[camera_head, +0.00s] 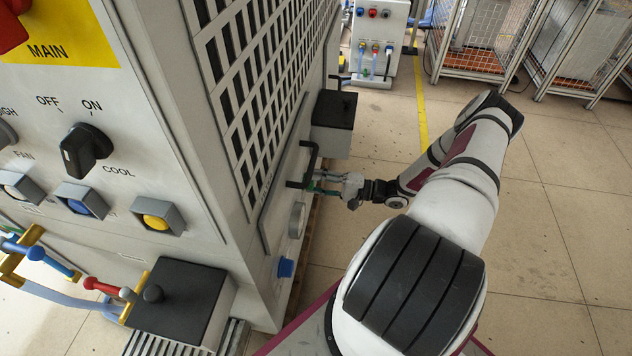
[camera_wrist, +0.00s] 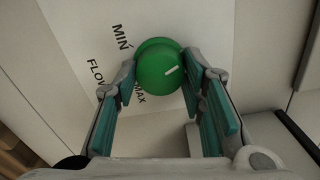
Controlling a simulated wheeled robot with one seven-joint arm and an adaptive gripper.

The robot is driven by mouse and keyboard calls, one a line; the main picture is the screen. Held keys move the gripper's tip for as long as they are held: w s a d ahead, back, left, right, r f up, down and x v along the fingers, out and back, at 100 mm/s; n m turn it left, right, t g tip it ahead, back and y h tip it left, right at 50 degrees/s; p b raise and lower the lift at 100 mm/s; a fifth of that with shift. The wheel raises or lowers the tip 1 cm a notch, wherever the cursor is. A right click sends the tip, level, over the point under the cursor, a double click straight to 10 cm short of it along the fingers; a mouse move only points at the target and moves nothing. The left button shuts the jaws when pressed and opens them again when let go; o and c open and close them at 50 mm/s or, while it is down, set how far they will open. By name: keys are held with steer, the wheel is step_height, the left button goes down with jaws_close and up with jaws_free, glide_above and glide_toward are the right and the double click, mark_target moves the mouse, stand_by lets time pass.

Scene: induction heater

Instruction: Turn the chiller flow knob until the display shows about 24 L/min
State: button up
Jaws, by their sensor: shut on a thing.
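The green flow knob (camera_wrist: 155,62) is round with a short white mark on its face, toward the right side in the wrist view. MIN, FLOW and MAX are printed on the white panel (camera_wrist: 85,25) around it. My gripper (camera_wrist: 158,88) is shut on the knob, one finger on each side. In the head view my gripper (camera_head: 322,185) is at the side of the grey cabinet (camera_head: 215,130), and a trace of green shows at its tips. No flow display can be read in either view.
A black bracket-like handle (camera_head: 307,165) is close beside my gripper. Open floor (camera_head: 550,225) lies to the right.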

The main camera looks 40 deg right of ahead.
steer(key=shift+n, duration=0.6)
steer(key=o, duration=1.2)
steer(key=v, duration=1.2)
